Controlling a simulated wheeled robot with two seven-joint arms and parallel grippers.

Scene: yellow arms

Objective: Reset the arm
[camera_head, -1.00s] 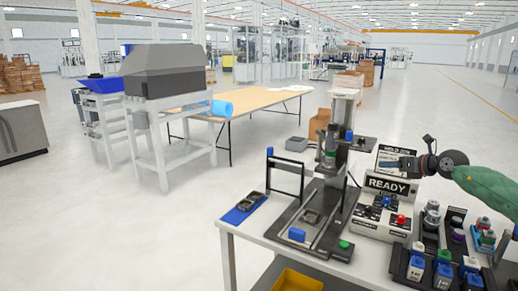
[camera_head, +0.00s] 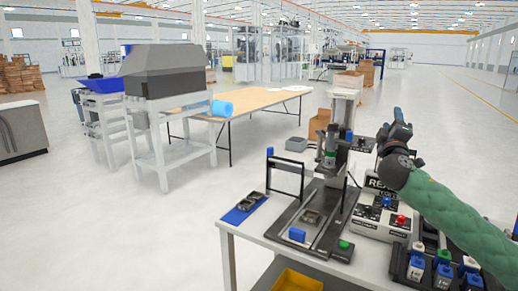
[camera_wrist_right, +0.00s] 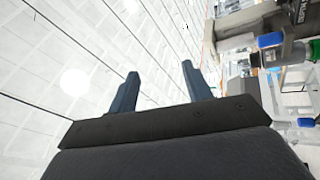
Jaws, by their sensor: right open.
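My right arm, in a green sleeve, comes in from the right edge of the head view. Its dark gripper (camera_head: 398,118) is raised above the control box with the READY sign (camera_head: 376,182) and hides part of that sign. In the right wrist view the two fingers of the gripper (camera_wrist_right: 160,88) stand apart with nothing between them. That view looks up towards the ceiling, with part of the press (camera_wrist_right: 265,25) at the upper right. My left gripper is not in view.
The white workbench (camera_head: 238,238) carries a press fixture (camera_head: 330,160), a blue mat (camera_head: 240,212) with dark parts, and a rack of bottles (camera_head: 430,265) partly behind my right arm. A yellow bin (camera_head: 297,282) sits below.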

